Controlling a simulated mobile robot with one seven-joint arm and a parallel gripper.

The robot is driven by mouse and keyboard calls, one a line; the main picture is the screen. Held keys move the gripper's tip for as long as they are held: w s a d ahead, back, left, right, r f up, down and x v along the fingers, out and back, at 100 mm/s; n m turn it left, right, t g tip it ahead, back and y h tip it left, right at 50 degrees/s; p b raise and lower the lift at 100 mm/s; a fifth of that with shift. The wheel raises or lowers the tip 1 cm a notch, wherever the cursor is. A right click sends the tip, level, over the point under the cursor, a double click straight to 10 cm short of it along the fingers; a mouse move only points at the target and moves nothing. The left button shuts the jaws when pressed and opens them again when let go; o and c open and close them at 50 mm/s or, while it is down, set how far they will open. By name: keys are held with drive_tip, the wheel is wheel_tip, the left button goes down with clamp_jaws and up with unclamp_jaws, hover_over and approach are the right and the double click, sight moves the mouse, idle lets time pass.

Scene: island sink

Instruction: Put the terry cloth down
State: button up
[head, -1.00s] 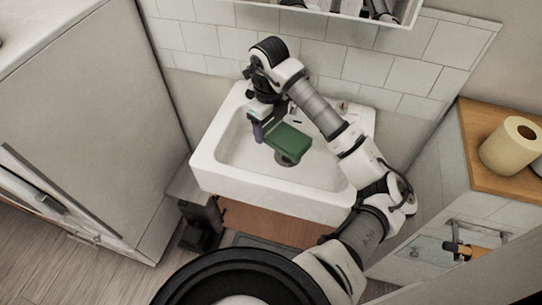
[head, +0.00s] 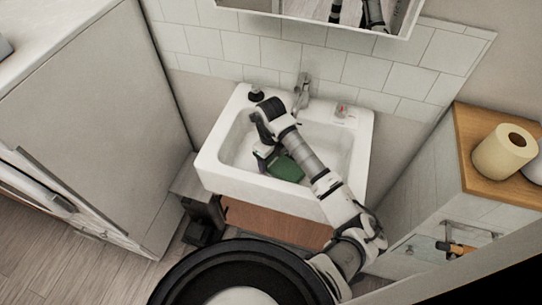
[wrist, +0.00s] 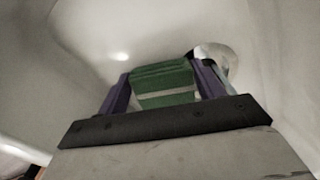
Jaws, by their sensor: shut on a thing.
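The terry cloth (head: 285,167) is a green folded block, seen in the head view inside the white sink (head: 213,160). In the wrist view the cloth (wrist: 163,84) shows a pale stripe and sits between the two purple fingers. My gripper (wrist: 163,88) is shut on it. In the head view my gripper (head: 266,160) is low within the basin, partly hidden by my arm. Whether the cloth touches the basin floor cannot be told.
A faucet (head: 302,92) and a dark-topped bottle (head: 256,93) stand at the sink's back rim. A small item (head: 341,110) lies at the back right. A wooden-topped cabinet (head: 470,125) with a paper roll (head: 503,152) is at right. The basin's right side looks clear.

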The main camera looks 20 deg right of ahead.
drive_tip(key=shift+f, duration=0.1)
drive_tip(key=o, duration=0.6)
drive_tip(key=shift+f, duration=0.1)
drive_tip(key=o, duration=0.4)
drive_tip(key=shift+o, duration=0.2)
